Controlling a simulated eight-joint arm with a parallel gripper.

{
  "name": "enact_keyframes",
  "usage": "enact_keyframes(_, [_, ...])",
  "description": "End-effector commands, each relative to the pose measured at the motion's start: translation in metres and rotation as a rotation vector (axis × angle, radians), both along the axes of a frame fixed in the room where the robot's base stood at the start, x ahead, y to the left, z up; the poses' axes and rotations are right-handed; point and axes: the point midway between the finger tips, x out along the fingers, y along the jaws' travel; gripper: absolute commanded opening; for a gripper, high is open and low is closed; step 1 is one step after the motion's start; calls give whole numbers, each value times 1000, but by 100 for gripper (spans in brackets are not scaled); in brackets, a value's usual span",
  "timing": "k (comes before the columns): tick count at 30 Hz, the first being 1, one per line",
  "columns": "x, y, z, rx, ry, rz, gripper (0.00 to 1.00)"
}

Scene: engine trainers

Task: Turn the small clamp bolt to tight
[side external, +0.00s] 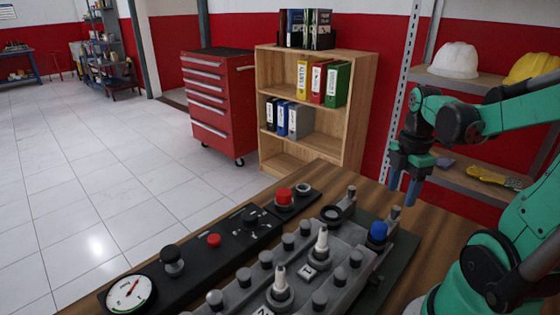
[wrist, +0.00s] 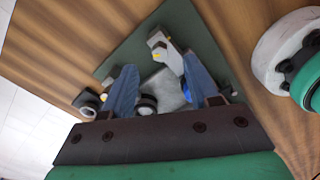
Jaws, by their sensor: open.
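The grey engine trainer block (side external: 310,275) stands on the table with several short grey bolt heads and posts; I cannot tell for sure which is the small clamp bolt. One small post (side external: 352,191) stands beside a dark ring (side external: 332,214) at the block's far end, and another (side external: 395,213) stands near a blue cap (side external: 378,232).
A black panel (side external: 195,262) with a gauge (side external: 127,294), knobs and a red button (side external: 284,195) runs along the block's left side. Two white-topped plugs (side external: 322,241) rise from the block. A wooden shelf (side external: 268,95) stands behind the table.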

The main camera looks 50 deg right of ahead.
Motion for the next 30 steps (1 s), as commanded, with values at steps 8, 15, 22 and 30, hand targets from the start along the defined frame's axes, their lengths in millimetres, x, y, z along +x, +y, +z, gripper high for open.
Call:
enact_keyframes(8, [0,0,-29,-2,-1,-1,54])
enact_keyframes(15, [0,1,-38,-2,-1,-1,54])
enact_keyframes(22, [0,1,-39,-2,-1,-1,54])
enact_keyframes(30, [0,1,-39,-2,-1,-1,0])
